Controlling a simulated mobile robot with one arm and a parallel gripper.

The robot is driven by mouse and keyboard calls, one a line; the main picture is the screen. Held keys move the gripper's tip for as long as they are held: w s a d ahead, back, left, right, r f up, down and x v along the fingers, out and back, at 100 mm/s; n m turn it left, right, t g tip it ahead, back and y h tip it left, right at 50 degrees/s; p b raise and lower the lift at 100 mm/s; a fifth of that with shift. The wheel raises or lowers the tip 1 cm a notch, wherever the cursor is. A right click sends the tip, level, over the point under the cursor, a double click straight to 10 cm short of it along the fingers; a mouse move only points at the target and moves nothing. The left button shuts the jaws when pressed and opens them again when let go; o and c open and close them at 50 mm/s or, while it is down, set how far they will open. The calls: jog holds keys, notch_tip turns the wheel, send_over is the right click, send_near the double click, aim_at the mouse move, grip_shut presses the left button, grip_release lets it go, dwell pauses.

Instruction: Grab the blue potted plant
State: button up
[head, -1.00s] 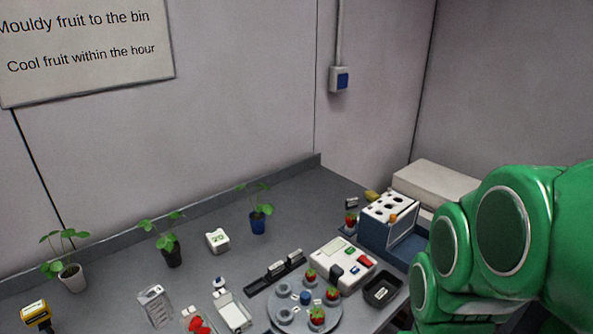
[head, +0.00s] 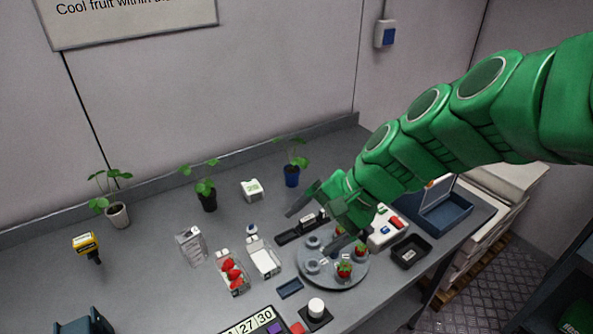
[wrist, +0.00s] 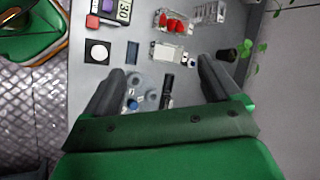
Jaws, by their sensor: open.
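The blue potted plant, a small green seedling in a blue pot (head: 291,178), stands upright on the bench near the back wall in the head view. I cannot make it out in the wrist view. My gripper (head: 313,228) is open and empty above the bench, nearer the front than the blue pot and apart from it. In the wrist view its two dark fingers (wrist: 160,68) are spread wide, with bench items beneath.
A black-potted plant (head: 207,201) and a white-potted plant (head: 118,215) stand further left. A white box (head: 252,190) sits left of the blue pot. A grey turntable (head: 331,276) with strawberries and a black rack (head: 296,231) lie below my gripper.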

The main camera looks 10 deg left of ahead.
jog(key=w+a+r+m+t+y, duration=0.1)
jog(key=w+a+r+m+y, duration=0.2)
jog(key=w+a, duration=0.55)
jog(key=m+t+y, duration=0.1)
jog(key=m+t, duration=0.6)
jog(key=m, duration=1.1)
send_over(288, 169)
jog(key=s+d, duration=0.1)
jog(key=d, duration=0.3)
notch_tip(288, 169, down, 14)
jog(key=shift+a+f, duration=0.2)
jog(key=shift+f, duration=0.45)
notch_tip(288, 169, down, 6)
jog(key=shift+x, duration=2.5)
jog(key=shift+c, duration=0.3)
